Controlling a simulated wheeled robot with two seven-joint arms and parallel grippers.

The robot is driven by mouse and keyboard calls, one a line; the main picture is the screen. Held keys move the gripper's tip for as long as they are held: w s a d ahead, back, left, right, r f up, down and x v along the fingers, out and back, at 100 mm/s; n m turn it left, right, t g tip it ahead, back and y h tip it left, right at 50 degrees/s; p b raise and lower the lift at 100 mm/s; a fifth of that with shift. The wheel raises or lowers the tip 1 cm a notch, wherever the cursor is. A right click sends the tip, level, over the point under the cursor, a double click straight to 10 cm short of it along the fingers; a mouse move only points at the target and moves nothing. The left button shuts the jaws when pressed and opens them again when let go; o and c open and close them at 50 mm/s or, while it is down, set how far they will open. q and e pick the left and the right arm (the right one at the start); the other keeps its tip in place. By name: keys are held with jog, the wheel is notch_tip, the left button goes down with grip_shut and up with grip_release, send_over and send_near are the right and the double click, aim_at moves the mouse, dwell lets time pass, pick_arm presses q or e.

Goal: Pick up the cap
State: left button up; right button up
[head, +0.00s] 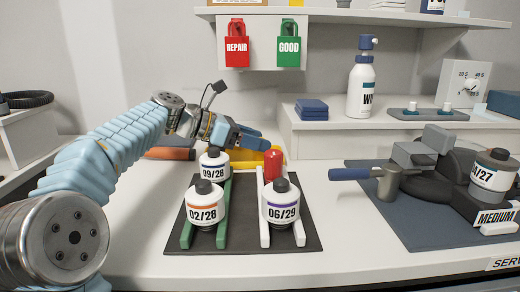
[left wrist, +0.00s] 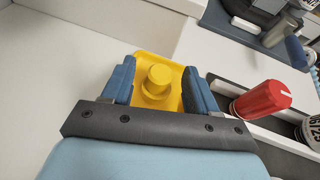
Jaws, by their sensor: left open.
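A round yellow cap-like piece with a wider base (left wrist: 157,78) sits in a yellow tray (left wrist: 172,63) in the left wrist view. My left gripper (left wrist: 160,88) is open, with one blue finger on each side of the yellow piece. I cannot tell whether the fingers touch it. In the head view my left gripper (head: 248,138) is over the yellow tray (head: 244,156) behind the bottles and hides the yellow piece. My right gripper is not in view.

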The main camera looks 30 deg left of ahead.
pick_arm(q)
jog(key=shift+c, duration=0.4)
grip_shut()
